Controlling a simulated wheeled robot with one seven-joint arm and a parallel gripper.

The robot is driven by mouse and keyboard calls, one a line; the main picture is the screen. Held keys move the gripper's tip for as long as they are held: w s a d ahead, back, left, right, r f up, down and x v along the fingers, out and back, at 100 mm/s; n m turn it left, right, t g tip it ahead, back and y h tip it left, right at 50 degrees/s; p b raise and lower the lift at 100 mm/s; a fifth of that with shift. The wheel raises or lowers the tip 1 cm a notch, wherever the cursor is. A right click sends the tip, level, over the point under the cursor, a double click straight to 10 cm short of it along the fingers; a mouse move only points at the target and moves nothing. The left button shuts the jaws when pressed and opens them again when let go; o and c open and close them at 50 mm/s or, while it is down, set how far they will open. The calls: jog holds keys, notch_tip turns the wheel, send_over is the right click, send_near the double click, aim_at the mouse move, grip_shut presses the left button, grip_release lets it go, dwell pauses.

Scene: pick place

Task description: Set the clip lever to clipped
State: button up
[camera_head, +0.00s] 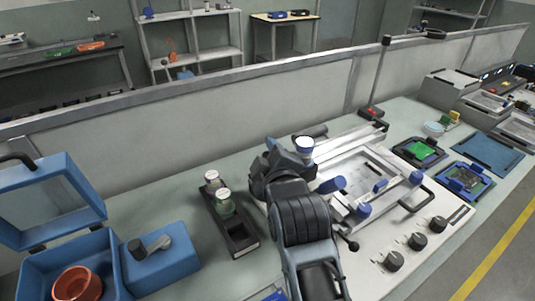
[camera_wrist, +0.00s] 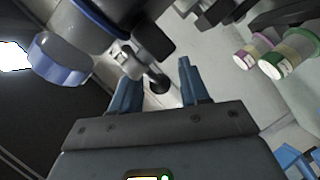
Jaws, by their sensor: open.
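A white and black fixture (camera_head: 352,176) with blue knobs and a black handle stands on the bench, right of my arm. In the wrist view, my gripper (camera_wrist: 157,72) is open, with its two blue fingers apart. A short lever with a black ball end (camera_wrist: 158,82) shows between the fingers; neither finger visibly grips it. I cannot tell for sure whether this is the clip lever or what position it is in. A large blue-rimmed knob (camera_wrist: 60,62) is close on the left. In the head view, my arm hides the fingers and part of the fixture.
A blue box (camera_head: 158,262) and an open blue case (camera_head: 48,205) are farther left. Black knobs (camera_head: 394,261) line the fixture's front. Circuit-board holders (camera_head: 419,151) lie right. A low partition (camera_head: 200,115) runs behind.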

grip_shut()
dwell(0.3)
jog(key=shift+w+f+m+h+b, duration=0.1)
jog(key=shift+f+m+h+b, duration=0.1)
jog(key=shift+m+h+b, duration=0.3)
jog(key=shift+w+d+m+h+b, duration=0.15)
jog(key=shift+m+h+b, duration=0.25)
jog(key=shift+b, duration=0.5)
jog(key=shift+w+d+m+h+b, duration=0.25)
jog(key=shift+m+h+b, duration=0.6)
jog(key=shift+h+b, duration=0.35)
jog(key=shift+w+d+m+h+b, duration=0.25)
jog(key=shift+m+h+b, duration=0.55)
jog(key=shift+h+b, duration=0.4)
jog(key=shift+w+d+m+h+b, duration=0.25)
jog(key=shift+m+h+b, duration=0.6)
jog(key=shift+h+b, duration=0.35)
jog(key=shift+r+g, duration=0.15)
jog(key=shift+g, duration=0.15)
